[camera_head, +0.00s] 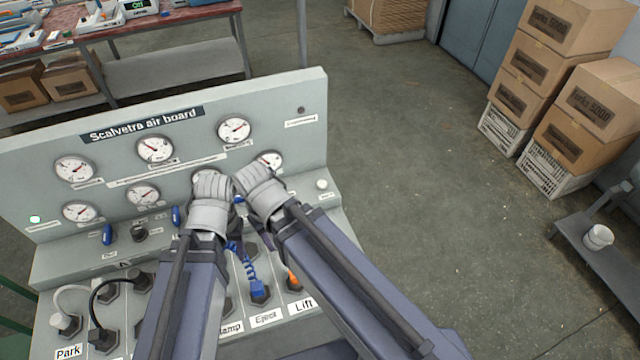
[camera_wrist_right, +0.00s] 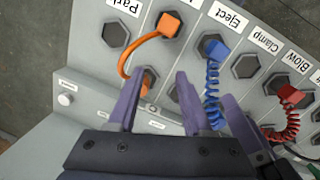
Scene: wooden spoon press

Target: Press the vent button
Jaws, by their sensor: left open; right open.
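A small round white button (camera_head: 322,184) sits at the right end of the grey air board (camera_head: 314,110), above a small label too small to read; a white button (camera_wrist_right: 66,99) also shows at the left in the right wrist view. I cannot read which control is marked vent. My left gripper (camera_head: 212,190) and right gripper (camera_head: 258,187) are side by side over the board's middle, left of the white button. Their fingertips are mostly hidden in the head view. My right gripper (camera_wrist_right: 160,76) is open and empty, its fingers above the sloping panel, near the orange cable.
Sockets with orange (camera_wrist_right: 168,25), blue (camera_wrist_right: 215,48) and red (camera_wrist_right: 290,95) plugs and cables crowd the sloping panel. Several gauges (camera_head: 235,130) line the upright board. Stacked boxes (camera_head: 575,100) stand at the right. The floor right of the board is clear.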

